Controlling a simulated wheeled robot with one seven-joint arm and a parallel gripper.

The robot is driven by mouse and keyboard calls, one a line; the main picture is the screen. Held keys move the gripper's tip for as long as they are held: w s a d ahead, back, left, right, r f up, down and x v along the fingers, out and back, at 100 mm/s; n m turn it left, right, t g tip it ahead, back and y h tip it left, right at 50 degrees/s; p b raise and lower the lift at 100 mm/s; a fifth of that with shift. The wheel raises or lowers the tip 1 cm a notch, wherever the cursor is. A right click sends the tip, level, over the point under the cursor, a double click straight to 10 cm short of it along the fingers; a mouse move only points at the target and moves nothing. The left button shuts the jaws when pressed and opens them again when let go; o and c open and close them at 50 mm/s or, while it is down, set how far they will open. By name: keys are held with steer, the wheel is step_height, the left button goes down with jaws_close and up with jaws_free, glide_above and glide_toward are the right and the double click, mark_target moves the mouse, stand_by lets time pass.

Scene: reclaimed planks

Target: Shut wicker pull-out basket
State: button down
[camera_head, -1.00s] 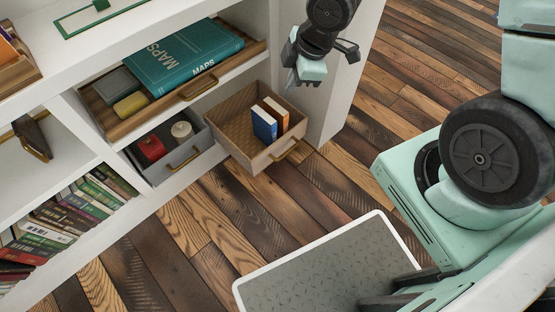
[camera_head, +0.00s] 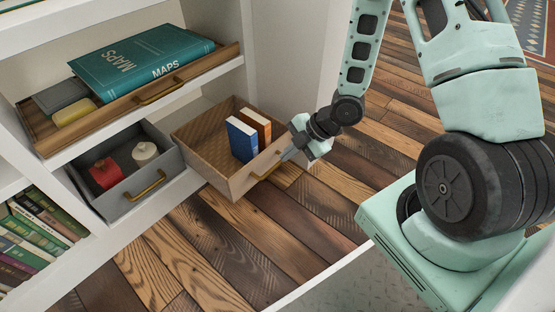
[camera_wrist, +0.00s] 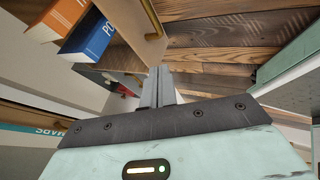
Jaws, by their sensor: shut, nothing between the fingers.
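The wicker pull-out basket (camera_head: 205,130) is pulled out of the lower right bay of the white shelf unit. Its inside is woven, and a blue book (camera_head: 241,140) and an orange-brown book (camera_head: 256,124) stand in it. A brass handle (camera_head: 264,172) is on its front. My gripper (camera_head: 286,156) is shut and empty, its tips beside the right part of the basket's front, close to the handle. In the wrist view the closed fingers (camera_wrist: 160,84) point toward the brass handle (camera_wrist: 152,18). I cannot tell whether they touch the front.
A grey drawer (camera_head: 128,172) left of the basket also stands out, holding a red and a whitish item. Above is a wooden tray (camera_head: 120,102) with a teal MAPS book (camera_head: 140,62). The white upright panel (camera_head: 290,60) rises behind the basket. Plank floor in front is clear.

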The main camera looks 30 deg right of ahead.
steer(key=b, duration=0.5)
glide_toward(250, 170)
step_height(250, 170, down, 4)
steer(key=s+a, duration=0.1)
steer(key=s, duration=0.1)
steer(key=shift+w+a+b, duration=0.25)
steer(key=shift+w+b, duration=0.05)
steer(key=shift+w, duration=0.2)
steer(key=shift+w+a+b, duration=0.2)
steer(key=shift+w+b, duration=0.05)
steer(key=shift+w, duration=0.3)
steer(key=shift+w+a, duration=0.25)
steer(key=shift+w, duration=0.4)
steer(key=shift+r, duration=0.1)
steer(key=shift+w, duration=0.1)
